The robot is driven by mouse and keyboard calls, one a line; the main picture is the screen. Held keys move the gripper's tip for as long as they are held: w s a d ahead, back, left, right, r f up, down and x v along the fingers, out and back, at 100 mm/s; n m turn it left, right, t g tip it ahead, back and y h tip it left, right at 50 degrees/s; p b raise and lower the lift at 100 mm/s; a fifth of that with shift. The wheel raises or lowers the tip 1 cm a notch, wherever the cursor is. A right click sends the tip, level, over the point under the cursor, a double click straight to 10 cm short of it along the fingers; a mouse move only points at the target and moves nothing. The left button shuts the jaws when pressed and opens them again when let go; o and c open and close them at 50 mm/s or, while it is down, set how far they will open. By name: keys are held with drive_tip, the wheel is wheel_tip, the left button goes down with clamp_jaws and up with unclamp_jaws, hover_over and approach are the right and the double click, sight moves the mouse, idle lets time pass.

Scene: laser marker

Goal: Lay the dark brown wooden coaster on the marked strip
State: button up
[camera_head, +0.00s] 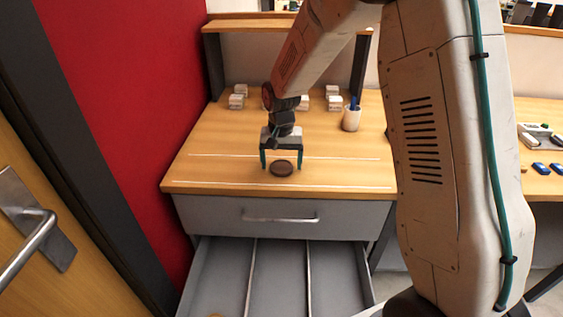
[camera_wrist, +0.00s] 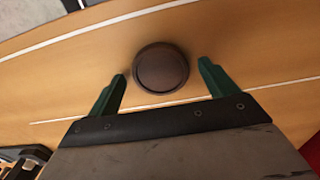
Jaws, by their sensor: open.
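The dark brown round coaster (camera_head: 282,168) lies flat on the wooden desk top, between the two white lines of the marked strip (camera_head: 215,177). In the wrist view the coaster (camera_wrist: 161,68) lies just beyond the fingertips, roughly centred between them, with a white line on either side of it. My gripper (camera_head: 282,168) is open and empty, its two green fingers apart, and it also shows in the wrist view (camera_wrist: 162,68). The fingers do not grip the coaster. I cannot tell their exact height above the desk.
Several small white blocks (camera_head: 237,101) stand along the back. Below, a grey divided drawer (camera_head: 228,272) stands open. A red wall (camera_head: 120,100) bounds the left.

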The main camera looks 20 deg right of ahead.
sight(281, 166)
wheel_tip(281, 166, up, 11)
drive_tip(key=s+d+r+n, duration=0.1)
drive_tip(key=s+r, duration=0.6)
drive_tip(key=s, duration=0.2)
drive_tip(key=s+d+r+n, duration=0.1)
drive_tip(key=s, duration=1.2)
drive_tip(key=s+d+r+n+t, duration=0.1)
drive_tip(key=s+n, duration=0.1)
drive_tip(key=s, duration=1.1)
drive_tip(key=shift+s, duration=0.15)
drive_tip(key=shift+d+r, duration=0.1)
